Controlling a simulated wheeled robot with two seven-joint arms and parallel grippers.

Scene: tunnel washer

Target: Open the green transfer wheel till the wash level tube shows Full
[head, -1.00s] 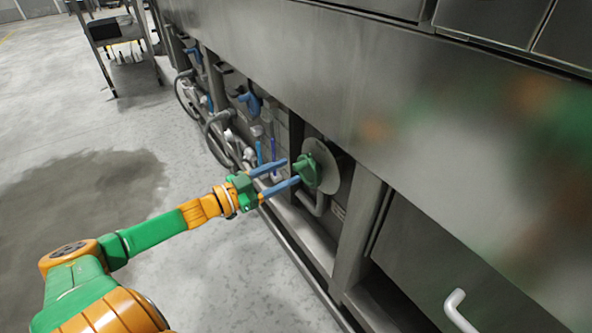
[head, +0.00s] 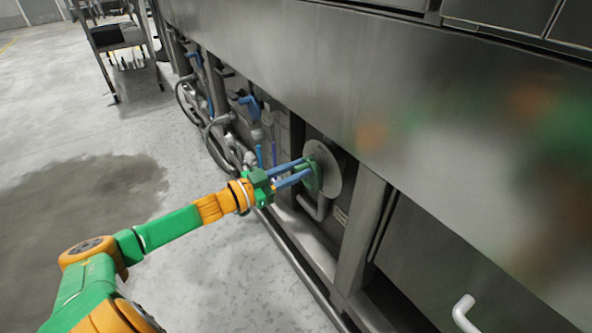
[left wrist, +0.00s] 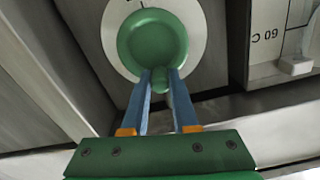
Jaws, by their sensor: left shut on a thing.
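The green transfer wheel (head: 309,176) sits on a round grey plate (head: 326,168) under the machine's big steel panel. In the left wrist view the wheel (left wrist: 152,42) is a round green dish with a small green knob (left wrist: 161,80) at its lower edge. My left gripper (head: 304,170) has its blue fingers at the wheel. In the left wrist view the fingers (left wrist: 160,76) are shut on the knob, one on each side. Thin blue and purple tubes (head: 273,154) stand left of the wheel; I cannot read a level in them. My right gripper is out of view.
The steel panel (head: 330,75) overhangs the wheel. Pipes and hoses (head: 215,135) run along the machine to the left. A white handle (head: 463,313) is at lower right. A cart (head: 125,45) stands far off. The wet floor (head: 90,195) at left is clear.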

